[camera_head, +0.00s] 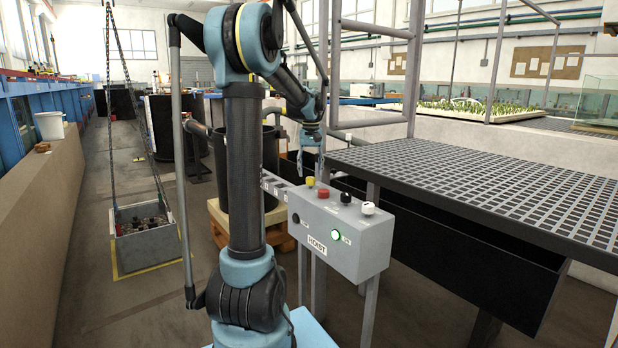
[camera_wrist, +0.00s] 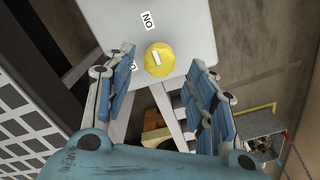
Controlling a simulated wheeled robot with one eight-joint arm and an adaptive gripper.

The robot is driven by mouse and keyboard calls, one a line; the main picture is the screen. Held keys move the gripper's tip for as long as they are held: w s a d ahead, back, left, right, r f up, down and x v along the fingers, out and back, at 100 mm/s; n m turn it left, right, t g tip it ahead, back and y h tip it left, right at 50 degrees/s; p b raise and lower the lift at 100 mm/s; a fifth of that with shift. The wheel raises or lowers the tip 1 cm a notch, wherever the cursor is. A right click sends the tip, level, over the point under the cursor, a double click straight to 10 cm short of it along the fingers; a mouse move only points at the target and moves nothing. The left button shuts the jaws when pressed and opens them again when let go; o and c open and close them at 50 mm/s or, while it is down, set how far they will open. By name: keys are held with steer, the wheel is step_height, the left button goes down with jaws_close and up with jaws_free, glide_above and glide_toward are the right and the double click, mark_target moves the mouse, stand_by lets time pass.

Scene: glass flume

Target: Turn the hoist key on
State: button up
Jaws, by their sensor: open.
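The grey hoist control box (camera_head: 345,238) stands on posts at the middle, with a HOIST label on its front. A yellow knob (camera_head: 310,181) sits on its top at the left end. In the wrist view the yellow knob (camera_wrist: 159,59) shows a pale mark, with an ON label (camera_wrist: 148,20) beside it; a second label is mostly hidden by a finger. My gripper (camera_head: 310,164) points down just above the knob. It is open and empty, with the knob between its fingers in the wrist view; contact cannot be told.
Red (camera_head: 323,193), black (camera_head: 345,198) and white (camera_head: 368,208) controls line the box top. A grating platform (camera_head: 490,180) lies close at right. A grey bin (camera_head: 146,240) hangs on chains at left.

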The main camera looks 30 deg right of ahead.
mark_target(310, 177)
step_height(310, 177, up, 9)
stand_by(0.3)
steer(key=shift+w+f, duration=0.1)
stand_by(0.4)
steer(key=s+a+f+n+t, duration=0.1)
steer(key=s+a+f, duration=0.25)
steer(key=a, duration=0.95)
steer(key=s+a+f+n, duration=0.25)
steer(key=s+a, duration=0.25)
steer(key=a, duration=0.9)
steer(key=s+a+f+n, duration=0.1)
steer(key=s+a+f, duration=0.5)
steer(key=f, duration=0.3)
steer(key=s+a+f+n+t, duration=0.1)
steer(key=s+a+f, duration=0.6)
steer(key=s+f, duration=0.2)
steer(key=shift+a+f, duration=0.3)
steer(key=shift+s, duration=0.1)
